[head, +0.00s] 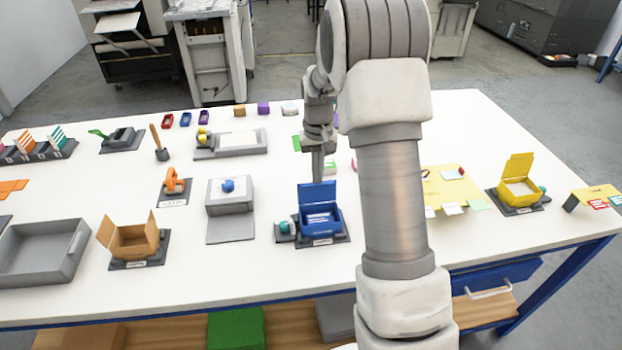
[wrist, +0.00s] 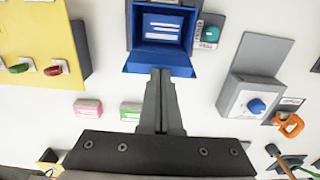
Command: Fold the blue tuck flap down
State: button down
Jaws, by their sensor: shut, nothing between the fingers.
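The blue box (head: 320,218) stands on a dark base near the table's front edge, with a white-lined label inside. Its blue tuck flap (head: 317,194) stands up along the far side, so the box is open. In the wrist view the flap (wrist: 136,65) shows at the near side of the box (wrist: 160,27). My gripper (head: 318,180) is shut and empty, pointing down just behind the flap. In the wrist view my gripper's fingertips (wrist: 161,72) overlap the flap's edge; I cannot tell whether they touch it.
A teal ball (head: 284,227) sits in a holder left of the box. A grey stand with a blue knob (head: 228,185) is farther left, and an open cardboard box (head: 133,241) beyond it. A yellow box (head: 519,186) stands at the right. My arm hides table right of the blue box.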

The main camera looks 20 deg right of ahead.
jog(key=shift+f, duration=0.15)
dwell(0.3)
dwell(0.4)
jog(key=shift+w+r+p, duration=0.2)
jog(key=shift+r+p, duration=0.45)
jog(key=shift+r, duration=0.4)
notch_tip(320, 180, up, 8)
jog(key=p, duration=0.5)
